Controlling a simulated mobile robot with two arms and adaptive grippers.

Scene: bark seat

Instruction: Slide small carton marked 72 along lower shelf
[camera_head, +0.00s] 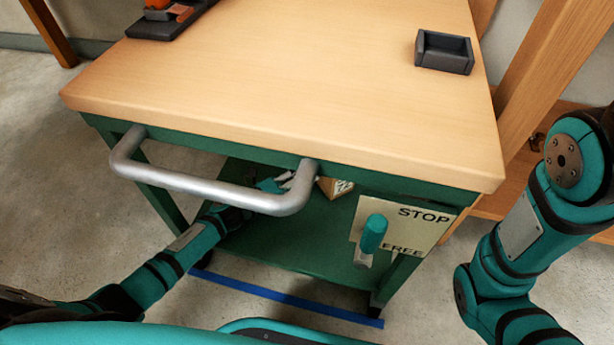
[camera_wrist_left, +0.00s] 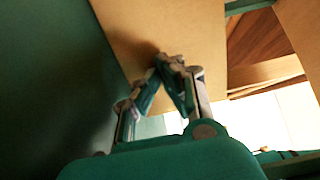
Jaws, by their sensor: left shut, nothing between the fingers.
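A small tan carton (camera_head: 336,187) sits on the green lower shelf (camera_head: 300,228) of the cart, mostly hidden under the tabletop. No number is readable on it. My left arm reaches under the cart handle, and my left gripper (camera_head: 280,182) is partly hidden behind it, close to the carton's left side. In the left wrist view my left gripper (camera_wrist_left: 166,62) is shut and empty, its fingertips together against or just short of a broad tan face, apparently the carton (camera_wrist_left: 150,25). My right gripper is out of view; only the right arm shows.
The grey handle (camera_head: 210,188) crosses in front of the shelf. A teal lever (camera_head: 371,236) stands on a STOP/FREE plate (camera_head: 405,225) at the cart's right front. A dark open tray (camera_head: 444,52) is on the tabletop (camera_head: 300,80). Blue tape (camera_head: 285,298) marks the floor.

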